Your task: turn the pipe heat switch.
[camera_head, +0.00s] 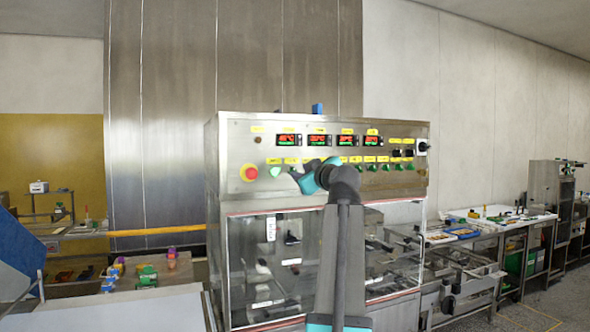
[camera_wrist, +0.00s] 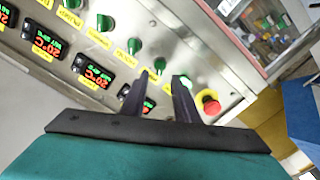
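The control panel (camera_head: 310,150) of the steel machine carries a row of small green switches with yellow labels. In the wrist view, one green switch (camera_wrist: 160,65) is just beyond the gap between my fingertips, and another green switch (camera_wrist: 134,45) is farther up the row. The labels are too blurred to read, so I cannot tell which one is the pipe heat switch. My gripper (camera_wrist: 161,76) is open, its two dark fingers apart with nothing seen held between them. In the head view my gripper (camera_head: 296,176) is at the panel's left part and hides some switches.
A lit green button (camera_wrist: 186,81) is close by the right fingertip. A red emergency stop (camera_wrist: 208,101) on a yellow base is beyond it. Red digital displays (camera_head: 319,140) line the panel above the switches. A clear-fronted cabinet (camera_head: 265,270) is below.

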